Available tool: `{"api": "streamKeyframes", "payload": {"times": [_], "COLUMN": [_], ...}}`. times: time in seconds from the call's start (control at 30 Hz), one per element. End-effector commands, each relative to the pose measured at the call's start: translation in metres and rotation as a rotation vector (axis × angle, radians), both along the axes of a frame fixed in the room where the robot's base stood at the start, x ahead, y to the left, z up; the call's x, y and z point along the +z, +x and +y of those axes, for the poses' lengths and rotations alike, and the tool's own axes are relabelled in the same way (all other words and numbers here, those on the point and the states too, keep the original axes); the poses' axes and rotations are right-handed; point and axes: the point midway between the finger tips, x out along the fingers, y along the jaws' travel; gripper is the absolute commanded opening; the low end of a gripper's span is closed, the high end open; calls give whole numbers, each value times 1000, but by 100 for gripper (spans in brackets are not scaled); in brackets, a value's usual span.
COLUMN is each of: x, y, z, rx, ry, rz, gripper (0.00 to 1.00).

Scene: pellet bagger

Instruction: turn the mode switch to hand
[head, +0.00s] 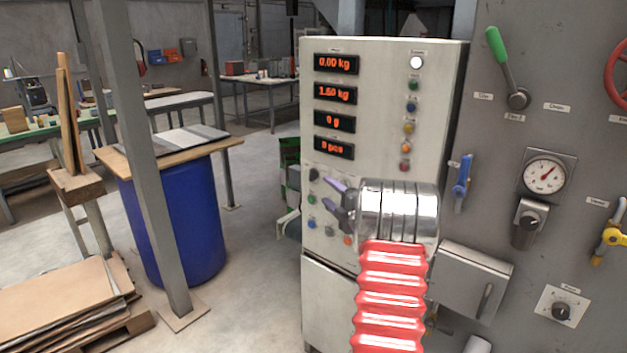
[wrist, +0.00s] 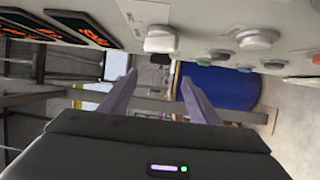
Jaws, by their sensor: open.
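My gripper (head: 330,200) is open and empty in front of the lower part of the control panel, its two purple fingers apart. In the wrist view my gripper (wrist: 158,84) has a pale grey selector knob (wrist: 160,39) just beyond and above the gap between its fingers, apart from them. A darker knob (wrist: 160,60) shows behind it, probably the black knob (head: 313,174) left of my fingers in the head view. The pale knob seems hidden behind my gripper there. I cannot read the labels, so which knob is the mode switch and its setting are unclear.
The panel's red displays (head: 335,95) are above the knobs. Coloured buttons (head: 311,199) sit close below them. A grey box (head: 472,282) juts out at the right, near my arm.

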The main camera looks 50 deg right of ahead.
Motion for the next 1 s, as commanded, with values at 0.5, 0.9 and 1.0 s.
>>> {"api": "streamKeyframes", "payload": {"times": [0.5,0.9,1.0], "x": [2,4,5], "y": [68,103,105], "z": [-21,-32,-33], "rx": [2,1,1], "ry": [-1,0,0], "rz": [1,0,0], "gripper": [56,56,56]}}
